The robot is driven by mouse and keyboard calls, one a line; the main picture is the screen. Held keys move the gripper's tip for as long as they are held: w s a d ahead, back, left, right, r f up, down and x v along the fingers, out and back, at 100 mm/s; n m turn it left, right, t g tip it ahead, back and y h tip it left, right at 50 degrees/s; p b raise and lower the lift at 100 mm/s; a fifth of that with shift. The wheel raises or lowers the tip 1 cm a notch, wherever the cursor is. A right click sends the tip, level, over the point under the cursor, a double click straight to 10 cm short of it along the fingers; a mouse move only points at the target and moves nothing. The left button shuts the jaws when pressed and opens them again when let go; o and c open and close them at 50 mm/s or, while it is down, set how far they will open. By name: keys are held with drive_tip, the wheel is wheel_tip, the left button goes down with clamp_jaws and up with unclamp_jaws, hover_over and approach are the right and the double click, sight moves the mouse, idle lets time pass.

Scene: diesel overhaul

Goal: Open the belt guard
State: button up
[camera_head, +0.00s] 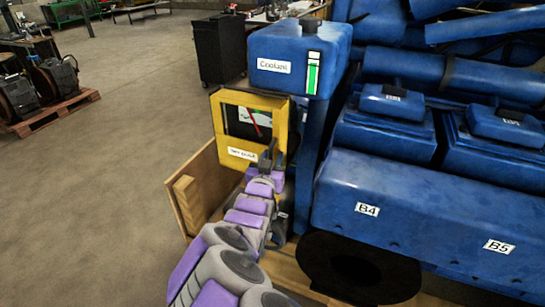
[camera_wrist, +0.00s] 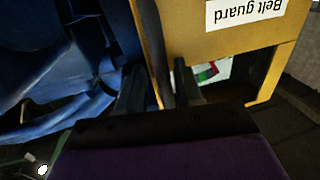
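The belt guard (camera_head: 240,158) is a yellow box frame with a white label, below the coolant tank. A dark opening in its upper part shows a green-and-white panel and a red strip. In the wrist view the belt guard (camera_wrist: 225,42) appears upside down, its label at the top. My gripper (camera_head: 268,155) is at the guard's lower right side. In the wrist view my gripper (camera_wrist: 160,80) has its fingers apart, with the guard's edge and a dark upright strip between them. I cannot tell whether the fingers touch the strip.
The blue coolant tank (camera_head: 298,55) is right above the guard. The blue engine block (camera_head: 420,205) fills the right side. A wooden crate panel (camera_head: 197,190) stands left of the guard. A dark round opening (camera_head: 358,268) is low in front. Open floor (camera_head: 110,190) lies left.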

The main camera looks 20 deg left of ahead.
drive_tip(key=shift+a+f, duration=0.1)
drive_tip(key=shift+a, duration=0.2)
drive_tip(key=c, duration=0.3)
clamp_jaws()
drive_tip(key=shift+s, duration=0.1)
